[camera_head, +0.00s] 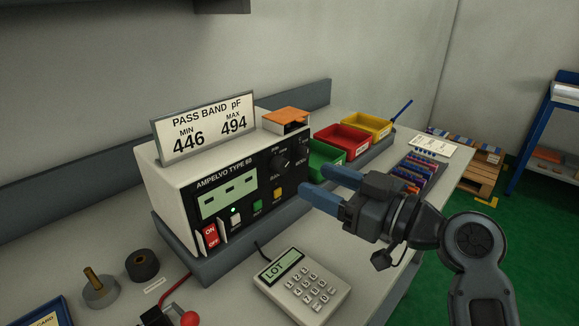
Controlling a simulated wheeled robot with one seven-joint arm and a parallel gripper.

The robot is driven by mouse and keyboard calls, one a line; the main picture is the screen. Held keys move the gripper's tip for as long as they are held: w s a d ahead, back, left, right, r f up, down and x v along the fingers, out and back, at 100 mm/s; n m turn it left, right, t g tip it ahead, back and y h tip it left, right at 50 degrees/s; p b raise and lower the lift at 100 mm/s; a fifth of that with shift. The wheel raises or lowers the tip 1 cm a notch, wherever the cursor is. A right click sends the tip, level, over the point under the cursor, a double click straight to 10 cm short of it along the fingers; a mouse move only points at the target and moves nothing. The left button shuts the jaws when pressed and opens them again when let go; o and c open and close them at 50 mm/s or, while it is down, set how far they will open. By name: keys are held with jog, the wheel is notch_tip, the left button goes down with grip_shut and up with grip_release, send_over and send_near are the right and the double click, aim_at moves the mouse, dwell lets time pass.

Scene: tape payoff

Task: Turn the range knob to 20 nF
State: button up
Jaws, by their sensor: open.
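My gripper (323,185) is open and empty, in front of the panel's right side, below and right of the knob in the picture. I see no contact with the knob.
A keypad (303,286) marked LOT lies in front of the meter. Green (324,166), red (343,140) and yellow (367,124) bins stand behind my gripper. A PASS BAND sign (207,127) reading 446 to 494 pF stands on the meter. A brass-post spindle (100,287) stands front left.

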aim_at(285, 167)
jog(key=p+x, duration=0.1)
jog(key=x, duration=0.5)
jog(key=shift+w+a, duration=0.15)
jog(key=shift+a, duration=0.15)
jog(key=shift+c, duration=0.3)
jog(key=c, duration=1)
